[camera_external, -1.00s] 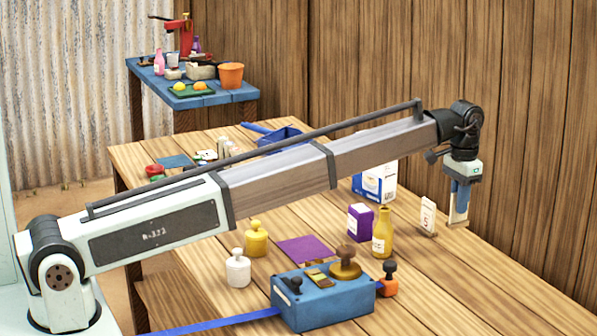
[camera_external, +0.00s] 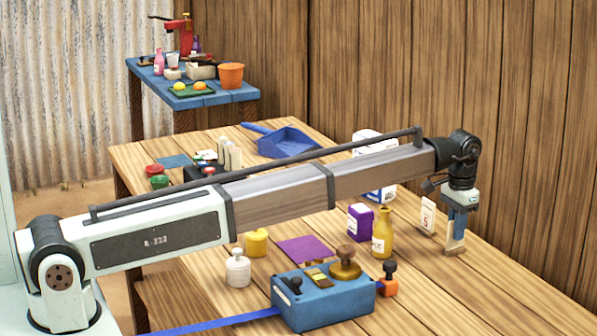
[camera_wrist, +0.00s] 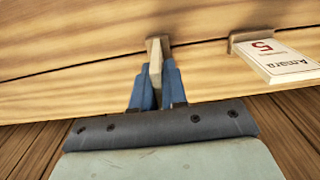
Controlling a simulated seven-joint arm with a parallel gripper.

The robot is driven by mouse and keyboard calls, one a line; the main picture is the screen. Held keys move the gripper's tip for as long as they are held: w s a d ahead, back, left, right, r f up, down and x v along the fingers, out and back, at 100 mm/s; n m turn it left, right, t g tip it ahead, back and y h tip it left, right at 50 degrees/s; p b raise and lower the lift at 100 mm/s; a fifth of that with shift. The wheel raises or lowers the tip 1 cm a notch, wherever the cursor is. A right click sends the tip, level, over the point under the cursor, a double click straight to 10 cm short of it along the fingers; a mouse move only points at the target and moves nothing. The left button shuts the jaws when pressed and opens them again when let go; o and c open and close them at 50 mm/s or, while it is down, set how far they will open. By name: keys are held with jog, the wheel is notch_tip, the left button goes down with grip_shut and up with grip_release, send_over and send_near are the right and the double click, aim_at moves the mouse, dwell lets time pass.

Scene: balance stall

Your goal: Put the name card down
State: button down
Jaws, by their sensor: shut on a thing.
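My gripper (camera_external: 457,218) is at the right end of the table, fingers pointing down, shut on a pale, thin name card (camera_external: 456,234). The wrist view shows this card (camera_wrist: 155,68) nearly edge-on between the blue fingertips, with a small wooden foot at its end. Its face cannot be read. The foot is at or just above the tabletop; I cannot tell if it touches. A second card (camera_external: 428,214), white with a red 5, stands upright in a wooden foot just left of my gripper. In the wrist view this card (camera_wrist: 285,58) reads "Amara".
A yellow bottle (camera_external: 382,234) and a purple box (camera_external: 360,222) stand left of the cards. A blue dustpan (camera_external: 288,142) lies farther back. The planks right and front of my gripper are clear.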

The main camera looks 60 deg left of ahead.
jog(key=c, duration=1.2)
grip_release()
jog(key=shift+o, duration=0.2)
jog(key=shift+r, duration=0.1)
notch_tip(320, 180, up, 12)
